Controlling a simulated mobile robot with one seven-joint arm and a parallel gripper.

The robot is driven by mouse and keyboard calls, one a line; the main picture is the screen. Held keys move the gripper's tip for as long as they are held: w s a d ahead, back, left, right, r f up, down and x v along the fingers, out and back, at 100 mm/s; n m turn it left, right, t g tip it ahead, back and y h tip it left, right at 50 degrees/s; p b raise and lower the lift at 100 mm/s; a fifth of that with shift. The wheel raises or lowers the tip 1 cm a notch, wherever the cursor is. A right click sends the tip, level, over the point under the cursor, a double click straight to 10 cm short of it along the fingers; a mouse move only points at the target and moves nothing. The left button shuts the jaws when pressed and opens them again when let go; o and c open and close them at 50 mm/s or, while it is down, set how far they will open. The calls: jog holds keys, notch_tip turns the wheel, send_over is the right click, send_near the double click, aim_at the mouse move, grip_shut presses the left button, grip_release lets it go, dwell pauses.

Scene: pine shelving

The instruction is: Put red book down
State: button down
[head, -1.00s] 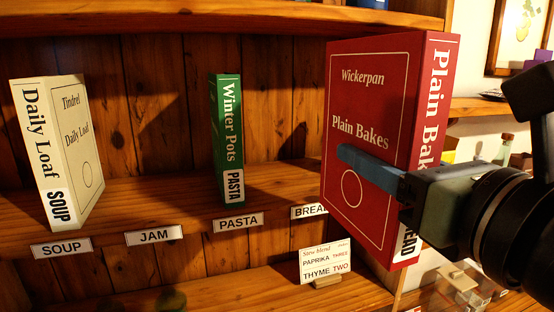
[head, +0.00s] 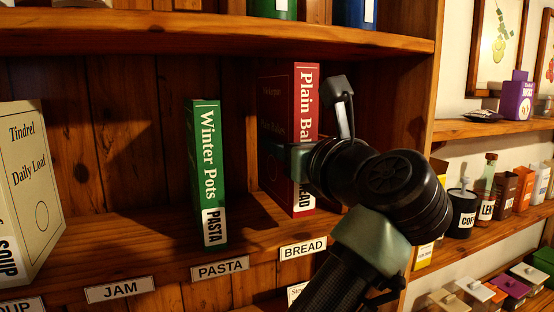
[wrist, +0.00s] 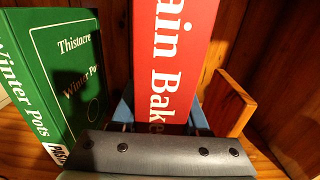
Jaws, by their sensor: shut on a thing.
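The red book (head: 305,110), with "Plain Bakes" and BREAD on its spine, stands upright on the middle shelf (head: 150,262), above the BREAD label (head: 303,249). My gripper (head: 290,150) is shut on it, with its fingers on either side of the book. In the wrist view the red spine (wrist: 178,60) rises between the blue fingers (wrist: 160,115). Whether the book's base touches the shelf is hard to tell, as my arm partly hides its lower right.
The green book (head: 208,170) stands to the left above the PASTA label (head: 220,268). The cream book (head: 28,180) is at far left. The space above the JAM label (head: 120,289) is free. A wooden upright (head: 425,140) is close on the right.

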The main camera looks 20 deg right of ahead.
jog(key=shift+w+r, duration=0.15)
jog(key=shift+w, duration=1.1)
notch_tip(320, 180, down, 4)
jog(key=b, duration=0.3)
jog(key=shift+r, duration=0.25)
jog(key=shift+c, duration=2)
grip_release()
jog(key=shift+f, duration=0.25)
